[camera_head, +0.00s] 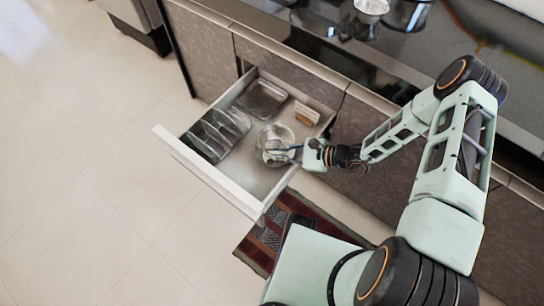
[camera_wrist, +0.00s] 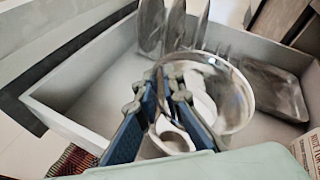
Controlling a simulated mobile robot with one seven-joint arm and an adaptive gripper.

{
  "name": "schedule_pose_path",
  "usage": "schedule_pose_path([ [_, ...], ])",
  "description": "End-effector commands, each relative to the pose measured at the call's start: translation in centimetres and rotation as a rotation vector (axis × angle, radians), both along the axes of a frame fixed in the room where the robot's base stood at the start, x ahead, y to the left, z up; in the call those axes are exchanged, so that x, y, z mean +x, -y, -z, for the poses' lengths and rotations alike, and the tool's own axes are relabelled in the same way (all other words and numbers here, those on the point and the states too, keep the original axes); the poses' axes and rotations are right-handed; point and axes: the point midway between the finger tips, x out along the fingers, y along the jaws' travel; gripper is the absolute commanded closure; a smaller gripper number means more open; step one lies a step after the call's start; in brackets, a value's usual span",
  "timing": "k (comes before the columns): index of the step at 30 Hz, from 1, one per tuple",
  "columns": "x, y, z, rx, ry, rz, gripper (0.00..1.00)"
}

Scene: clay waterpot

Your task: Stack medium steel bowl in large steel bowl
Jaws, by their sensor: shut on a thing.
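A steel bowl (camera_head: 272,135) sits in the open drawer, with my gripper (camera_head: 296,152) at its right side. In the wrist view, my gripper (camera_wrist: 166,84) reaches over the near rim of a large shiny steel bowl (camera_wrist: 239,100). The blue fingers are close together, with a curved steel rim between them. A smaller round steel shape, seemingly the medium steel bowl (camera_wrist: 176,141), shows between and below the fingers. The fingers hide part of both, so I cannot tell clearly how the two bowls touch or nest.
The drawer (camera_head: 208,180) also holds a dark rack (camera_head: 218,133), a steel tray (camera_head: 263,98) and a small box (camera_head: 306,114). Another metal bowl (camera_head: 372,6) stands on the counter. A patterned rug (camera_head: 265,237) lies below the drawer. The drawer's front area is clear.

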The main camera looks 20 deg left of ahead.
Motion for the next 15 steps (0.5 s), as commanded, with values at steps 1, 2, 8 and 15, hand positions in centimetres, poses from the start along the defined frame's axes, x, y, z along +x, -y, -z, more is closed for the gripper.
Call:
schedule_pose_path([
  [1,0.1,-0.2,0.2,0.001,0.001,-0.001,1.0],
  [2,0.1,-0.3,0.3,0.001,0.001,-0.001,1.0],
  [8,0.3,-1.0,2.7,0.001,-0.001,-0.001,1.0],
  [15,0.4,-0.9,4.1,0.002,0.002,-0.001,1.0],
])
